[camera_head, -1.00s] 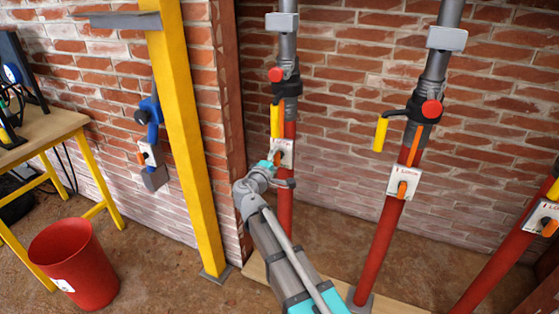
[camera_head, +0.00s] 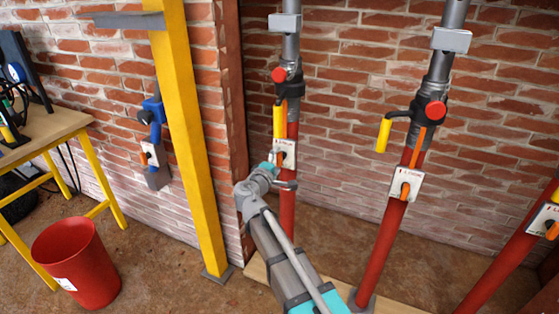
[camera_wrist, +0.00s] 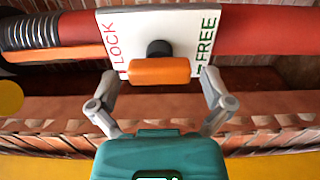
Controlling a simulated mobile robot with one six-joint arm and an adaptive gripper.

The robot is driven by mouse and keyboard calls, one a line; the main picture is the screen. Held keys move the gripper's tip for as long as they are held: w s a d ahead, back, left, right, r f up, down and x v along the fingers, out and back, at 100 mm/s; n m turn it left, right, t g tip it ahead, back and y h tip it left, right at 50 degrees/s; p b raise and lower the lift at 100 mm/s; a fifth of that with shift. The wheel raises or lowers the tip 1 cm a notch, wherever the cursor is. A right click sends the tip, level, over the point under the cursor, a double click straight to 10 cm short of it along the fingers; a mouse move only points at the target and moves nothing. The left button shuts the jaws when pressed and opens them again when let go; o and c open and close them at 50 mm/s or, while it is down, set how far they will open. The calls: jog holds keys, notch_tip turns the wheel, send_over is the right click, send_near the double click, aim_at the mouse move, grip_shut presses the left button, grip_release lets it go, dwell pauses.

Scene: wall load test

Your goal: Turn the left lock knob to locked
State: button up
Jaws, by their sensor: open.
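The left lock knob is an orange bar on a black hub; in the wrist view the knob (camera_wrist: 160,71) sits on a white plate (camera_wrist: 180,30) marked LOCK at left and FREE at right. The plate (camera_head: 289,148) is fixed to the left red prop (camera_head: 288,213) in the head view. There the knob (camera_head: 278,157) is small and partly hidden by my gripper. My gripper (camera_wrist: 160,80) is open, one finger on each side of the knob, with a small gap visible at both ends. The bar lies along the prop's length.
A middle prop (camera_head: 381,245) and a right prop (camera_head: 500,268) carry similar plates. A yellow post (camera_head: 186,140) stands left of the brick recess. A red bucket (camera_head: 75,262) and a wooden bench (camera_head: 45,130) are at the far left. A yellow handle (camera_head: 279,121) hangs above the plate.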

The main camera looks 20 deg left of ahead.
jog(key=s, duration=1.1)
jog(key=shift+s+a, duration=0.2)
jog(key=shift+a, duration=0.25)
jog(key=w+d+f+m+g+h, duration=0.2)
jog(key=d+f+m+g, duration=0.1)
jog(key=d, duration=0.5)
jog(key=w+d+f+m+g+h, duration=0.1)
jog(key=w+d+f+m+g, duration=0.2)
jog(key=d, duration=0.6)
jog(key=w+d+f+m+g+h, duration=0.1)
jog(key=d+f+m+g+h, duration=0.2)
jog(key=d, duration=0.5)
jog(key=s+d+f+m+g+y, duration=0.3)
jog(key=s+d, duration=0.1)
jog(key=d, duration=0.3)
jog(key=s+d+f+m+g+y, duration=0.2)
jog(key=s+d+f+g, duration=0.1)
jog(key=d, duration=0.4)
jog(key=s+d+f+m+g+y, duration=0.3)
jog(key=s+d+f, duration=0.1)
jog(key=d, duration=0.3)
notch_tip(320, 180, up, 31)
jog(key=p, duration=3.1)
jog(key=shift+r, duration=0.2)
